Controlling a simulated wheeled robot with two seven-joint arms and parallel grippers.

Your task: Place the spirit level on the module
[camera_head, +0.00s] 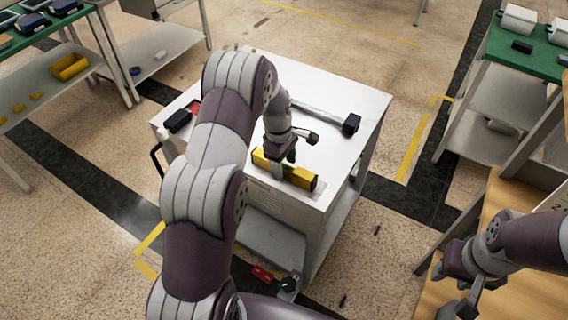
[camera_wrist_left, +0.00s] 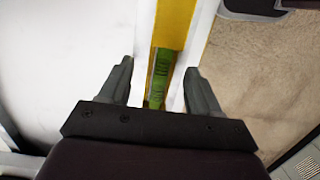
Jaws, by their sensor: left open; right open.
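The yellow spirit level (camera_head: 302,178) with dark ends lies near the front edge of a white cart top (camera_head: 355,93). My left gripper (camera_head: 281,163) is open just over the level. In the left wrist view the level (camera_wrist_left: 175,22), with its green vial, runs between the two spread fingers (camera_wrist_left: 158,82); I see a gap on each side and cannot tell whether they reach down beside it. My right gripper (camera_head: 460,296) is open and empty at the lower right, over a light wooden surface (camera_head: 497,200). I cannot tell for sure whether that surface is the module.
A hammer-like tool with a black head (camera_head: 351,124) lies behind the level. A black item (camera_head: 178,121) sits at the cart's left. Green-topped benches stand at the upper left and upper right (camera_head: 515,62). Small items lie on the floor by the cart.

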